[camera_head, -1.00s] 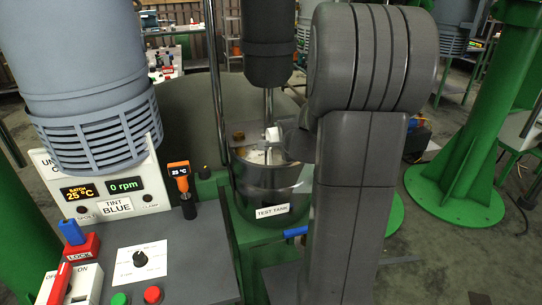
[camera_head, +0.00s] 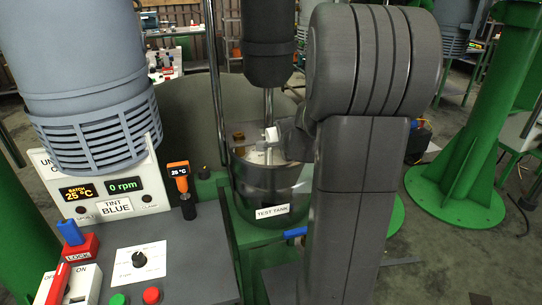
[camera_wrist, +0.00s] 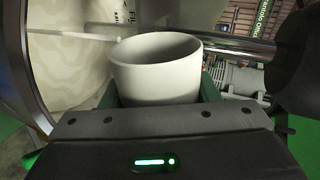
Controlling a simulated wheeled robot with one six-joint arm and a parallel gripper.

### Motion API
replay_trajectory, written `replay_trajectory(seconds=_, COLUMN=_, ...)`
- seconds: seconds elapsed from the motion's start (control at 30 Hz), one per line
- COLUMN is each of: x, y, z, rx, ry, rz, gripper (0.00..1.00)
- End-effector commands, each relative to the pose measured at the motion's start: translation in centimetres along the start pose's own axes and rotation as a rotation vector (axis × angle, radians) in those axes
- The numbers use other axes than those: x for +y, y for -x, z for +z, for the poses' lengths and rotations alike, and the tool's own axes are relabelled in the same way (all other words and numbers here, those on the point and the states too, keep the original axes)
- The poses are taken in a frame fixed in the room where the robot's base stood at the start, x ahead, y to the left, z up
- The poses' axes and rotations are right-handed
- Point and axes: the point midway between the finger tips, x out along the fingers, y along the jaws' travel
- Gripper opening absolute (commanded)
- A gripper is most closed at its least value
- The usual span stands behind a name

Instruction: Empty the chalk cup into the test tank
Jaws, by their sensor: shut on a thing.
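The test tank (camera_head: 272,212) is a dark metal vessel with a white label, standing in a green frame, with pale contents inside. The white chalk cup (camera_head: 271,135) is over the tank's opening beside the vertical shaft, and looks tilted in the head view. In the wrist view the cup (camera_wrist: 156,77) fills the middle, its rim facing up in the picture; its inside bottom is hidden. My gripper (camera_wrist: 158,98) is shut on the cup, with a green finger at each side. My arm hides the tank's right side in the head view.
A dark motor housing (camera_head: 270,45) and its shaft (camera_head: 268,105) hang over the tank. A control panel (camera_head: 165,265) with knob, buttons and a 0 rpm display stands at left. A green column (camera_head: 480,120) is at right.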

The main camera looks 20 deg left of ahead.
Motion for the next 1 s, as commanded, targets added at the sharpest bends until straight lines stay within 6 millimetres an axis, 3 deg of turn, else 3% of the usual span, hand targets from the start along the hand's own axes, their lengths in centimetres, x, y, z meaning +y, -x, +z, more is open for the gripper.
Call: replay_trajectory(seconds=1.0, x=-0.27, y=0.1, z=0.21, rx=0.026, ry=0.064, rz=-0.001, gripper=0.29)
